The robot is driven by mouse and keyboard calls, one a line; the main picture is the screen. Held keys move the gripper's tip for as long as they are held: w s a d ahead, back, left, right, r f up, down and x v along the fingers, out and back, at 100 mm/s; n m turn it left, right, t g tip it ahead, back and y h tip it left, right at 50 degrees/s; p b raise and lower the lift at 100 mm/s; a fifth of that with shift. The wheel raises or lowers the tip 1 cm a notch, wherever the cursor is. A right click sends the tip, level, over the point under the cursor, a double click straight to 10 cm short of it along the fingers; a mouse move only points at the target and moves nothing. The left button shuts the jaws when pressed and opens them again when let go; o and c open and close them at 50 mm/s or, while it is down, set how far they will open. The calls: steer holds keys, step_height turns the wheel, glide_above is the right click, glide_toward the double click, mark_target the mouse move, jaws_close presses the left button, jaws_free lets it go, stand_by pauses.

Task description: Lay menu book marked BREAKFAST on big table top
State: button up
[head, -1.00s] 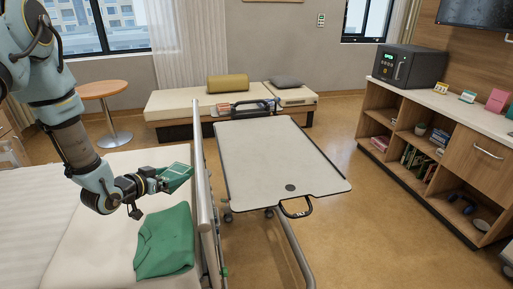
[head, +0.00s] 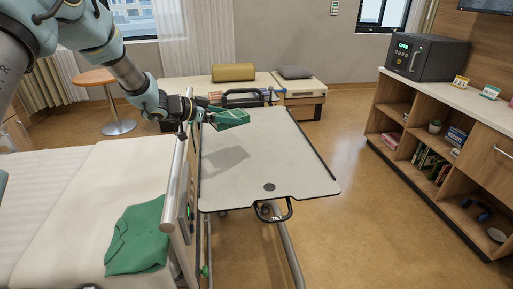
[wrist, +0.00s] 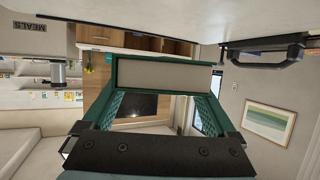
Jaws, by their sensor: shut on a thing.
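A green menu book (head: 232,117) is held by my gripper (head: 207,112) in the head view. The book is tilted and hangs above the far left part of the big table top (head: 285,165), apart from it, with a shadow on the pale surface below. Its title cannot be read. The pale table top lies along the top of the wrist view.
A dark round spot (head: 269,187) lies near the table's front edge; the rest of the top looks clear. A bed rail (head: 178,190) stands along its left side. A green cloth (head: 138,238) lies on the bed. A bench (head: 185,92) with cushions stands behind.

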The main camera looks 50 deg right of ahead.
mark_target(229, 149)
steer(key=shift+f, duration=0.15)
step_height(229, 149, down, 10)
steer(key=shift+a+r+p, duration=0.1)
steer(key=shift+r+p, duration=0.15)
steer(key=shift+p, duration=0.45)
steer(key=shift+f, duration=0.1)
steer(key=o, duration=1.2)
steer(key=shift+f, duration=0.1)
